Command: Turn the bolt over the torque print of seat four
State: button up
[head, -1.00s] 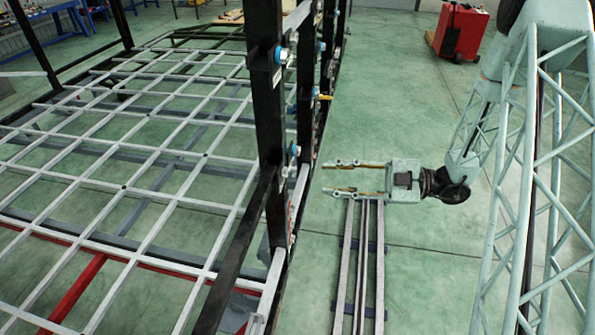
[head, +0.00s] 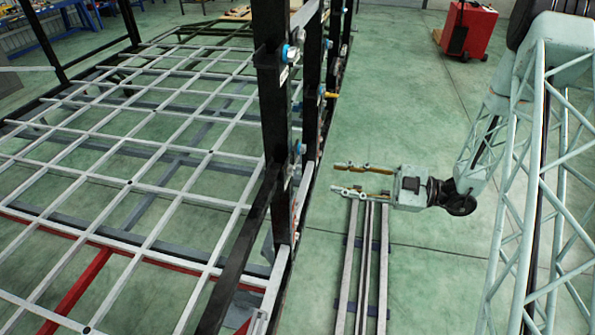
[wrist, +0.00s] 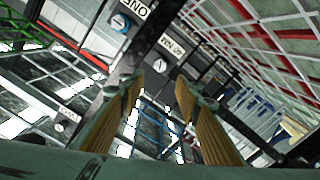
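My gripper (head: 334,177) is open and empty in the head view, its two fingers pointing left toward the black upright frame, with a gap between. In the wrist view my gripper (wrist: 160,90) shows two ribbed orange finger pads apart. Another blue bolt (wrist: 120,22) sits up and left, beside a larger print (wrist: 134,9). A third bolt (wrist: 60,126) lies lower left near a small print (wrist: 70,113). I cannot tell which print is seat four's.
In the head view, black posts (head: 275,130) carry several blue bolts (head: 300,148) and a yellow part (head: 328,95). A grey grid (head: 128,182) fills the left. Rails (head: 365,265) run below my gripper. A red cart (head: 468,32) stands far back. Green floor lies open between.

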aim_at(293, 170)
jog(key=shift+x, duration=6.65)
jog(key=shift+c, duration=0.2)
jog(key=c, duration=0.8)
